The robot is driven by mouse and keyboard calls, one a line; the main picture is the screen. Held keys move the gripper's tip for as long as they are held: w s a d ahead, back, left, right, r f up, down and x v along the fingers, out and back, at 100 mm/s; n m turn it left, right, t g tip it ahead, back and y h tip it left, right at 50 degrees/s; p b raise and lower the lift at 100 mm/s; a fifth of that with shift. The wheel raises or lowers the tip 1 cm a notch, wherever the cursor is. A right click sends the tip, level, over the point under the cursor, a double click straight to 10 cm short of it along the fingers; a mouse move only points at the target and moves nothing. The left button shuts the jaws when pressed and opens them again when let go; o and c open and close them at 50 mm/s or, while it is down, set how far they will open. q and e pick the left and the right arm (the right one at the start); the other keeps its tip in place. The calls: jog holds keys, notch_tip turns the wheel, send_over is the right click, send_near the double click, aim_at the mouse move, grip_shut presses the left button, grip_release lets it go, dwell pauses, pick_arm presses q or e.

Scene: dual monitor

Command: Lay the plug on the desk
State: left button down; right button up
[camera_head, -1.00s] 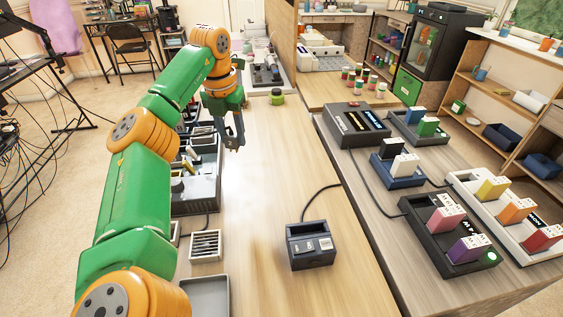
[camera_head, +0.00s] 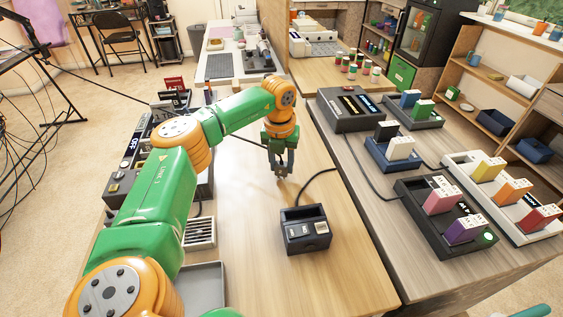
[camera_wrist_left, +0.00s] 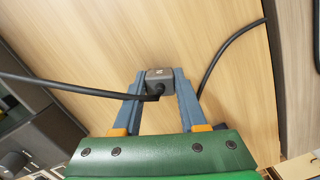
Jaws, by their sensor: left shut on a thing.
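My left gripper (camera_head: 281,168) points down over the middle of the wooden desk (camera_head: 265,205), behind the small dark box. In the left wrist view, the left gripper (camera_wrist_left: 160,85) is shut on a small grey plug (camera_wrist_left: 160,75), which sits between the blue-grey fingertips. A black cable runs from the plug out to the left. The plug is close over the desktop; I cannot tell whether it touches. In the head view the fingers mostly hide the plug. My right gripper is not in view.
A dark box with switches (camera_head: 305,232) stands on the desk nearer to me. A grey tray (camera_head: 203,285) and control panels line the left edge. Several coloured blocks stand in dark and white bases on the right table (camera_head: 365,215). The desk around the left gripper is clear.

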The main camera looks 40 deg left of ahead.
pick_arm(q)
jog(key=shift+c, duration=2.3)
grip_release()
